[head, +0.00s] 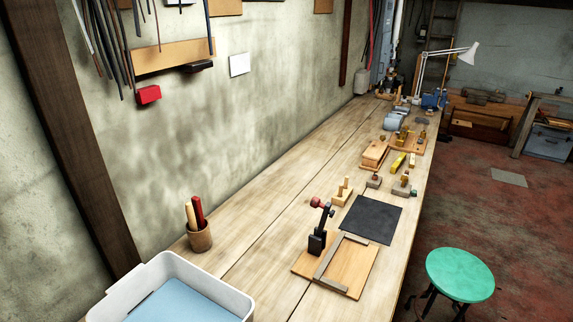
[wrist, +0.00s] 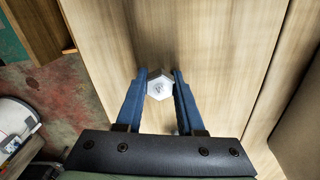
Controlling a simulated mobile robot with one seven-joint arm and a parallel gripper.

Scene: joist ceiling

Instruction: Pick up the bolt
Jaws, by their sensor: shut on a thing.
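The bolt (wrist: 159,88) shows in the wrist view as a pale silver hexagonal head, seen from above. My gripper (wrist: 160,76), with two blue fingers, is shut on it, one finger at each side of the head. The bolt's shank is hidden beneath the head. Pale wood (wrist: 215,45) lies beneath; I cannot tell whether the bolt touches it. Neither my gripper nor the bolt can be made out in the head view.
The head view shows a long workbench (head: 265,250) with a white bin (head: 245,300), a tool cup (head: 200,238), a wooden board (head: 357,281), a black mat (head: 371,220) and several tools farther back. A green stool (head: 460,274) stands at right. Bare bench lies between cup and board.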

